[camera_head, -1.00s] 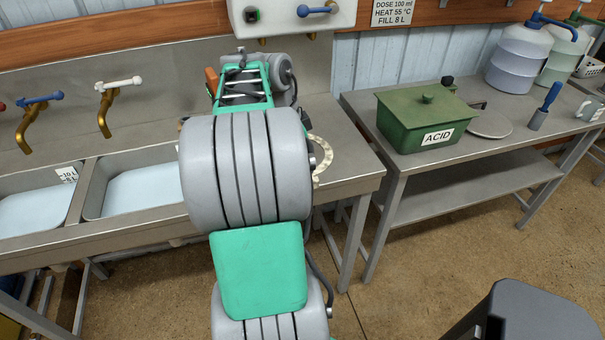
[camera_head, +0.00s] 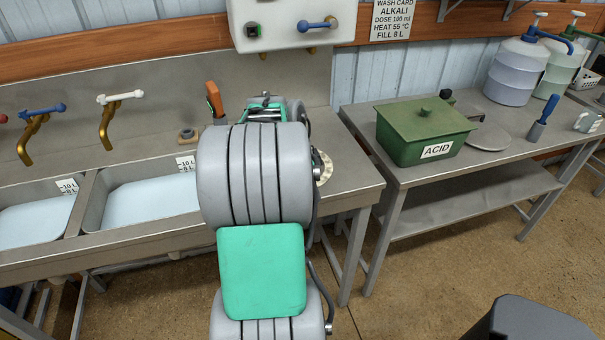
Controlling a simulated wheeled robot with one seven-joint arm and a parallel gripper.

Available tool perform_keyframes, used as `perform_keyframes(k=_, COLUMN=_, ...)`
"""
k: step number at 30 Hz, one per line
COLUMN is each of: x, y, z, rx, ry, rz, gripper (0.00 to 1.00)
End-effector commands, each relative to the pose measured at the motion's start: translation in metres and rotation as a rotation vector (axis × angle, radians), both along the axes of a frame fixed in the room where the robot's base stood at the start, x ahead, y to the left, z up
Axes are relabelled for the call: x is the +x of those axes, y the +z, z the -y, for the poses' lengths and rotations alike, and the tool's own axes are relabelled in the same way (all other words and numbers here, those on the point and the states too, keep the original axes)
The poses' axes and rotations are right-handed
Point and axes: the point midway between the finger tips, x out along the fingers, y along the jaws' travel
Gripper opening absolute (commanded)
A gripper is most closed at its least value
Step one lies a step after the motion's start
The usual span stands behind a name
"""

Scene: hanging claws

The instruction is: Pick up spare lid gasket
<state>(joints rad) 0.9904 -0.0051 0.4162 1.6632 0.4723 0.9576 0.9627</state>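A pale cream ring (camera_head: 325,167), which looks like the gasket, lies flat on the right end of the steel sink counter (camera_head: 352,180). Only its right-hand arc shows; my grey and green arm covers the rest. My arm reaches forward over the counter, and its far green part shows just above the large grey joint. The fingers of my gripper are hidden behind the arm, so whether they are open or touch the ring does not show.
An orange-handled tool (camera_head: 214,100) and a small dark block (camera_head: 187,135) are at the back of the counter, left of my arm. Two water-filled basins (camera_head: 150,200) lie further left. A green ACID box (camera_head: 424,130) and round grey lid (camera_head: 489,136) are on the right table.

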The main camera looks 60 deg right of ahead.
Motion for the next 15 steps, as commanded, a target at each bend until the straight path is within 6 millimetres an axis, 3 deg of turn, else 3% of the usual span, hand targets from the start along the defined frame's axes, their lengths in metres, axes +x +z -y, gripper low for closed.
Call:
perform_keyframes(k=9, x=0.0, y=0.0002, z=0.0, rx=0.0, ry=0.0, rz=0.0, gripper=0.01)
perform_keyframes(k=15, x=0.0, y=0.0003, z=0.0, rx=0.0, ry=0.0, rz=0.0, gripper=0.0)
